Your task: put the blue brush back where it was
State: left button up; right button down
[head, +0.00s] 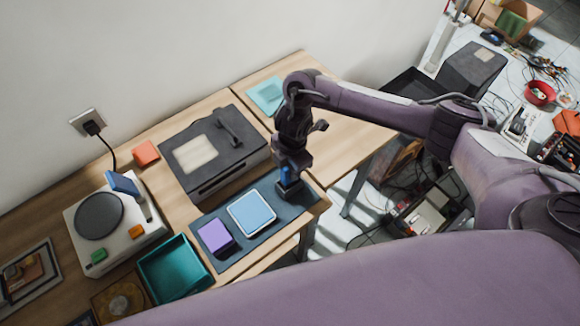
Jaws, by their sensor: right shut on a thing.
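My right gripper (288,170) points down at the right end of the dark blue-grey mat (242,250). It is shut on the blue brush (287,176), whose blue part shows between the fingers. The gripper hides much of the brush. A dark lower part shows just above or on the mat; I cannot tell if it touches. My left gripper is out of view.
A light-blue pad (252,213) and a purple block (215,236) are on the mat. A teal tray (174,269) and a white turntable (115,222) with a blue piece (123,184) are to the left.

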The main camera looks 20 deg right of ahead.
jog(key=shift+f, duration=0.2)
jog(key=c, duration=1.3)
grip_release()
jog(key=shift+r, duration=0.1)
jog(key=shift+o, duration=0.2)
jog(key=r, duration=1)
jog(key=shift+w+d+r, duration=0.15)
jog(key=shift+d+r, duration=0.1)
jog(key=shift+r, duration=0.85)
